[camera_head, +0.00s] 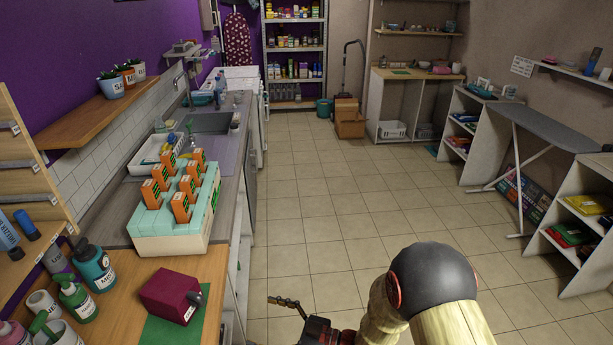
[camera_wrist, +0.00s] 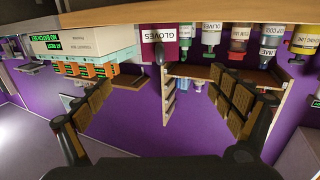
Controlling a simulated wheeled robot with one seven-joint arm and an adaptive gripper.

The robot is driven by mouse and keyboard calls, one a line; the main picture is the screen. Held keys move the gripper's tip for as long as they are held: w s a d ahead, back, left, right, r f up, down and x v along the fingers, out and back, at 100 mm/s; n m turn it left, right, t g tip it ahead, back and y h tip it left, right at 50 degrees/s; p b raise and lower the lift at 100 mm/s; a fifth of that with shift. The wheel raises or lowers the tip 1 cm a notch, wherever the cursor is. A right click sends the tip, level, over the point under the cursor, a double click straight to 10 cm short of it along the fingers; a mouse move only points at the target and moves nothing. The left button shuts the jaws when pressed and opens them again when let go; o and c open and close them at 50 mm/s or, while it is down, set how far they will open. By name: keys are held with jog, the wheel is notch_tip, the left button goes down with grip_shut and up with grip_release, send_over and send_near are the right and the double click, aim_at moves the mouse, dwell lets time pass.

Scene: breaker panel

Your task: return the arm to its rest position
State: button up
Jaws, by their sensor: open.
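My arm enters the head view at the lower right, over the floor beside the counter. My gripper (camera_head: 292,306) points left toward the counter, with only part of it visible there. In the wrist view, my gripper (camera_wrist: 163,82) has its two fingers wide apart, with nothing held between them. The breaker panel (camera_head: 170,238) is a white and teal box on the counter, with several upright orange breakers (camera_head: 183,205) bearing green displays. The panel also shows upside down in the wrist view (camera_wrist: 85,42), with green text on a dark label. My gripper is apart from it.
A sink (camera_head: 208,123) lies farther back. An ironing board (camera_head: 545,125) and shelves line the right. The tiled floor between (camera_head: 335,185) is clear.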

jog(key=w+d+f+m+t+h, duration=0.1)
jog(key=w+d+f+h, duration=0.1)
jog(key=d+f+h, duration=0.35)
jog(key=w+d+f+m+h, duration=0.2)
jog(key=f+h, duration=0.1)
jog(key=f, duration=0.6)
jog(key=d+r+m+h, duration=0.35)
jog(key=d+h, duration=0.35)
jog(key=d, duration=0.7)
jog(key=s+d+r+m+g+h, duration=0.3)
jog(key=s+d+r+m, duration=0.2)
jog(key=s+d+r, duration=0.55)
jog(key=s+r+m+t, duration=0.1)
jog(key=s+r, duration=0.2)
jog(key=r, duration=0.4)
jog(key=s+a+r+m, duration=0.1)
jog(key=s+r, duration=0.3)
jog(key=r, duration=0.4)
jog(key=s+a+r+m+t+y, duration=0.1)
jog(key=s+r, duration=0.2)
jog(key=r, duration=0.4)
jog(key=shift+s+r+t, duration=0.15)
jog(key=shift+s+t, duration=0.05)
jog(key=shift+t, duration=0.1)
